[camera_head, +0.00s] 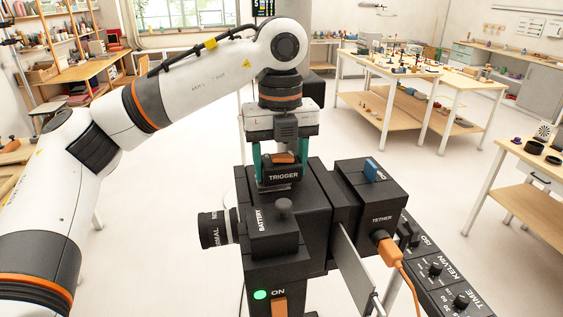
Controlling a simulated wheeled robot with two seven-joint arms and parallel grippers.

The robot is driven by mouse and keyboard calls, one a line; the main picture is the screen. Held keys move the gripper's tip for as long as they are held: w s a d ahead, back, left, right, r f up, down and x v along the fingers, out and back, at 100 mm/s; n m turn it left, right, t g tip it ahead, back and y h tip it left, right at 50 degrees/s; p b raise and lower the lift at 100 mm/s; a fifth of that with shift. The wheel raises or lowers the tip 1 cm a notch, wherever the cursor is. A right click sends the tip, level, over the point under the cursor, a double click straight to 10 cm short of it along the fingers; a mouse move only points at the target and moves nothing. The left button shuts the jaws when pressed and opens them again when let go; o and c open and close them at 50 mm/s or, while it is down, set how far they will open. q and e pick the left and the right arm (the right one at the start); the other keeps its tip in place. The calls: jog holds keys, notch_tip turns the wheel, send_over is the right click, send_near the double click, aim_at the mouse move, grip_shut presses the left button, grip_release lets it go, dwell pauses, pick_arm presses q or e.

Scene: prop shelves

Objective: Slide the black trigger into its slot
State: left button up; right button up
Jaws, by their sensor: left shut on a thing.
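The black trigger (283,175), a block with white TRIGGER lettering and an orange-brown piece on top, is at the top of a large black camera-like prop (305,210). My left gripper (282,160) points down and its two green fingers are shut on the trigger from both sides. The trigger sits at or just above the prop's top; I cannot tell how deep it is in its slot, which is hidden behind and under it. My right gripper is not in view.
The prop has a lens-like cylinder (217,229) at left, a blue tab (371,169) and an orange tether plug (388,249) at right. A dial panel (437,268) extends to the lower right. A lit green ON light (260,295) shows in front. Tables with small items (400,70) stand behind.

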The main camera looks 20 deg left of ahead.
pick_arm(q)
jog(key=shift+s+a+b, duration=0.4)
jog(key=shift+a, duration=0.2)
dwell(1.5)
jog(key=o, duration=1.2)
jog(key=shift+r, duration=0.1)
notch_tip(320, 180, up, 12)
jog(key=shift+f+p, duration=0.1)
jog(key=shift+p, duration=0.5)
